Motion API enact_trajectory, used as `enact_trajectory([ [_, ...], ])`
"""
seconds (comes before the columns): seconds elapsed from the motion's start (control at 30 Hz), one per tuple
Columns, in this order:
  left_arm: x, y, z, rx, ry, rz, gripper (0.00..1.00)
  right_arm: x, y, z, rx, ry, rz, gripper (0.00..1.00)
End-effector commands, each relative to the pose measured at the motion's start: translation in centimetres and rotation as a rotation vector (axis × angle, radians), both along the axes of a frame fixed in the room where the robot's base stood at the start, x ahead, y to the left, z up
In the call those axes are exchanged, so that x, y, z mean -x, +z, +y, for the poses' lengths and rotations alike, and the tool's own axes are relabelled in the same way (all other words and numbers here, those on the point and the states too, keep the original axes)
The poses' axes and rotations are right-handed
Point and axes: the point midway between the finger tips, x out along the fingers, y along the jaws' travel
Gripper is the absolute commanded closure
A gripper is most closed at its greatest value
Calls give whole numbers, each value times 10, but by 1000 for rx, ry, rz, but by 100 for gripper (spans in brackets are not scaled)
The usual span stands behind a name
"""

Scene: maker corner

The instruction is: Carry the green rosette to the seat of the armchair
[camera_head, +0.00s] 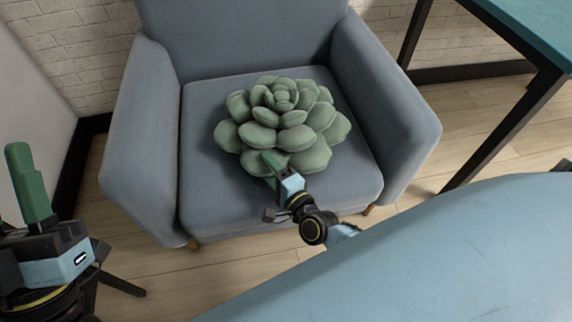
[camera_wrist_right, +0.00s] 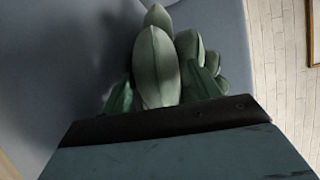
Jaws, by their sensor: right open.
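The green rosette (camera_head: 283,115), a large succulent shape with thick leaves, sits on the seat (camera_head: 215,205) of the blue-grey armchair (camera_head: 130,150). My right gripper (camera_head: 273,165) is open at the rosette's front lower leaves. In the right wrist view, my right gripper's two dark green fingers (camera_wrist_right: 162,92) stand apart on either side of a leaf of the rosette (camera_wrist_right: 155,65); whether they touch it I cannot tell. My left gripper (camera_head: 28,180) is at the left edge, away from the chair, and its finger gap is not clear.
The armchair's raised arms stand left and right of the seat, with its backrest behind. A teal-topped table (camera_head: 535,25) with dark legs is at the upper right. Pale wooden floor (camera_head: 150,265) shows around the chair. A white brick wall (camera_head: 75,50) is behind.

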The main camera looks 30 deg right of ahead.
Motion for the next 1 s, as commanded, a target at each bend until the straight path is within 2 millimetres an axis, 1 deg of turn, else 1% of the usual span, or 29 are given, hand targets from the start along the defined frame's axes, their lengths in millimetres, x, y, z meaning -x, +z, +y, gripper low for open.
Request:
enact_trajectory([
  [0.03, -3, 2, -1, -11, 0, 37, 64, 12, 3, -1, 1, 2, 4, 38],
  [0.2, -15, -7, -4, -54, 0, 178, 64, 51, 6, -7, 0, 2, 4, 38],
  [0.33, -21, -15, -5, -80, -1, 266, 64, 76, 8, -10, 1, 2, 3, 38],
  [0.43, -25, -24, -5, -100, 2, 328, 64, 89, 8, -12, 0, 2, 2, 38],
  [0.57, -28, -31, -5, -115, 4, 375, 64, 98, 10, -12, 2, 3, -4, 38],
  [0.67, -29, -33, -5, -119, 3, 387, 64, 95, 27, -3, 53, 30, -42, 38],
  [0.77, -29, -34, -6, -120, 4, 390, 64, 85, 73, 19, 207, 85, -149, 38],
  [0.8, -29, -34, -6, -120, 4, 390, 64, 80, 98, 30, 301, 106, -209, 38],
  [0.87, -29, -34, -5, -120, 4, 389, 64, 76, 140, 42, 469, 124, -310, 38],
  [0.9, -29, -34, -6, -120, 4, 389, 64, 74, 169, 48, 590, 123, -377, 38],
  [0.97, -29, -34, -5, -120, 4, 388, 64, 74, 209, 53, 776, 105, -466, 38],
  [1.0, -29, -33, -5, -120, 4, 388, 64, 76, 234, 54, 899, 82, -517, 38],
])
